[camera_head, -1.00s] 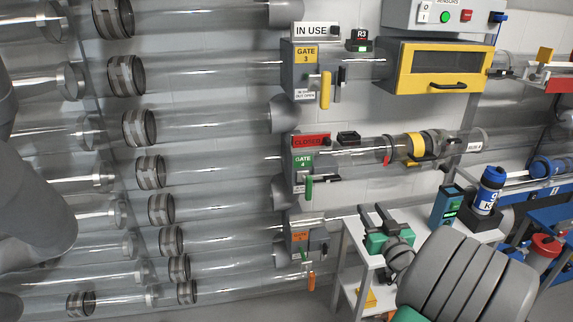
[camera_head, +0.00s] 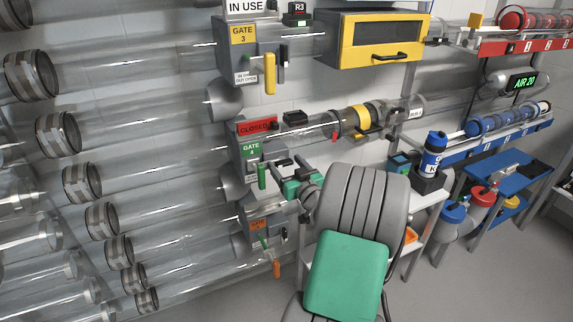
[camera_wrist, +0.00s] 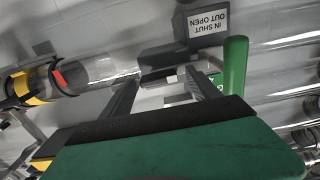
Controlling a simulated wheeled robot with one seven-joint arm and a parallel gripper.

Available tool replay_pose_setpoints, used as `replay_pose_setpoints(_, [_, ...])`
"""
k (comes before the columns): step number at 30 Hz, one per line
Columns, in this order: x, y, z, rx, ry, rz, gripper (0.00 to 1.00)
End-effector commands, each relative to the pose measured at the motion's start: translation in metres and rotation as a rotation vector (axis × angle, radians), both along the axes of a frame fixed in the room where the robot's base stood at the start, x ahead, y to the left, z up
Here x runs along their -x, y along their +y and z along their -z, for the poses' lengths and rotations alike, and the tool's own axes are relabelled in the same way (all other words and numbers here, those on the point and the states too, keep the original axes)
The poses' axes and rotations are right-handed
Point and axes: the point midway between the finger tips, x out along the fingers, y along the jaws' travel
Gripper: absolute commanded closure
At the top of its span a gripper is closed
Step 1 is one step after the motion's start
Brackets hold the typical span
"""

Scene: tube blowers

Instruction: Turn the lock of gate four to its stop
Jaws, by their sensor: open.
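Gate 4 (camera_head: 251,150) is a grey box with a green label and a red CLOSED sign (camera_head: 258,127) on top. Its green handle (camera_head: 262,175) hangs down at the front; the handle also shows in the wrist view (camera_wrist: 235,66). My gripper (camera_head: 286,171) is open just right of this handle, at the front of gate 4. In the wrist view its two dark fingers (camera_wrist: 163,75) point at a dark block (camera_wrist: 170,62), likely the lock part, beside the IN SHUT OUT OPEN label (camera_wrist: 208,22). Contact cannot be told. The lock is partly hidden by my gripper in the head view.
Gate 3 (camera_head: 243,40) with a yellow handle is above, and another gate with an orange label (camera_head: 260,226) is below. Clear tubes run left and right. A white table (camera_head: 425,205) with a blue bottle (camera_head: 433,155) stands right of my arm.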

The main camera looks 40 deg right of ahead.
Motion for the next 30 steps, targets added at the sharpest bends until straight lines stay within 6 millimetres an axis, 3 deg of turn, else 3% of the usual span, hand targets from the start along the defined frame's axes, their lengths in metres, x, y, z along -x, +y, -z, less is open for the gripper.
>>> replay_pose_setpoints(4, [0.0007,-0.0007,0.0000,0.000,0.000,0.002,0.29])
replay_pose_setpoints(30, [0.0015,-0.0012,-0.0001,0.001,0.000,0.003,1.00])
